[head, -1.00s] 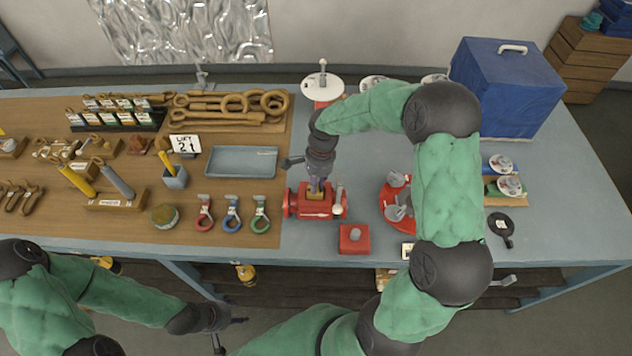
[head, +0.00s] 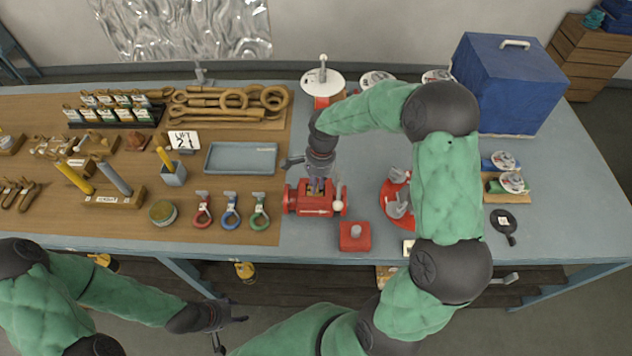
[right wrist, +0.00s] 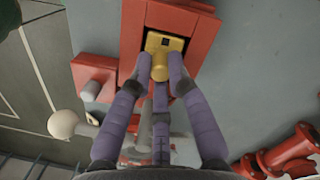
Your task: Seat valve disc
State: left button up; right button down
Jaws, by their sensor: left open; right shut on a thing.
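My right gripper (head: 317,187) is shut on a brass-coloured valve disc piece (right wrist: 160,58) above the red valve body (head: 300,207). In the right wrist view the fingers grip its knob-like stem from both sides. The brass piece lies within the rectangular opening of the red valve body (right wrist: 208,35); whether it is fully down I cannot tell. In the head view the fingers mostly hide it. My left gripper (head: 232,333) is open and empty, low in front of the table edge, away from the valve.
A red block with a grey peg (head: 355,240) stands just in front of the valve body. A red round stand (head: 391,190) is to the right, partly behind my arm. A blue-grey tray (head: 241,158) and several coloured-ring tools (head: 231,216) lie to the left.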

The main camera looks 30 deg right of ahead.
jog(key=c, duration=1.1)
grip_release()
notch_tip(320, 180, up, 12)
jog(key=d, duration=0.1)
jog(key=shift+d, duration=0.25)
jog(key=shift+w+f, duration=0.1)
jog(key=shift+f, duration=0.05)
